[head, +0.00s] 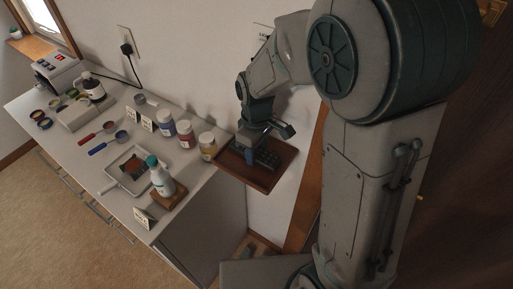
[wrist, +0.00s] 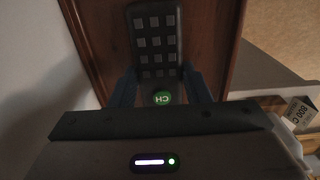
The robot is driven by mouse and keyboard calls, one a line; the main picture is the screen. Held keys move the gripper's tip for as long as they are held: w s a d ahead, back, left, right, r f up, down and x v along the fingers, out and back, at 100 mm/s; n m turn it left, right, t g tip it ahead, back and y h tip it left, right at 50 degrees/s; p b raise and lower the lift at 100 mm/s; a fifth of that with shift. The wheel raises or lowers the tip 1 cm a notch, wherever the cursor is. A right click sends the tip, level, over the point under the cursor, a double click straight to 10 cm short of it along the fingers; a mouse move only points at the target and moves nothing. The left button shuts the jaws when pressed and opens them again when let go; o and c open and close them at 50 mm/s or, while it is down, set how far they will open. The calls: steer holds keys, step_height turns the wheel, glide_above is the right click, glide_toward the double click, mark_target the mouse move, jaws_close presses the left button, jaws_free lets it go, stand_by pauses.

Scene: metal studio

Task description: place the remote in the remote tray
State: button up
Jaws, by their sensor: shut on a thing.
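The remote (head: 266,158) is dark with rows of grey buttons and lies over the brown wooden tray (head: 260,179) beside the white counter. In the head view my gripper (head: 257,143) is low over the tray. The tray's wooden surface and raised rim (wrist: 232,50) show around the remote. I cannot tell whether the remote touches the tray floor.
A white bottle with a teal cap (head: 161,177) stands on a wooden block. The wall is close behind the tray.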

mark_target(257, 152)
steer(key=shift+f, duration=0.2)
steer(key=o, duration=1)
steer(key=shift+o, duration=0.2)
steer(key=shift+r, duration=0.15)
step_height(257, 152, up, 12)
steer(key=s+d+m+t, duration=0.3)
steer(key=s+d+m, duration=0.7)
steer(key=s+d, duration=0.1)
steer(key=shift+s+d+f, duration=0.15)
steer(key=shift+s+f, duration=0.2)
steer(key=shift+s, duration=0.5)
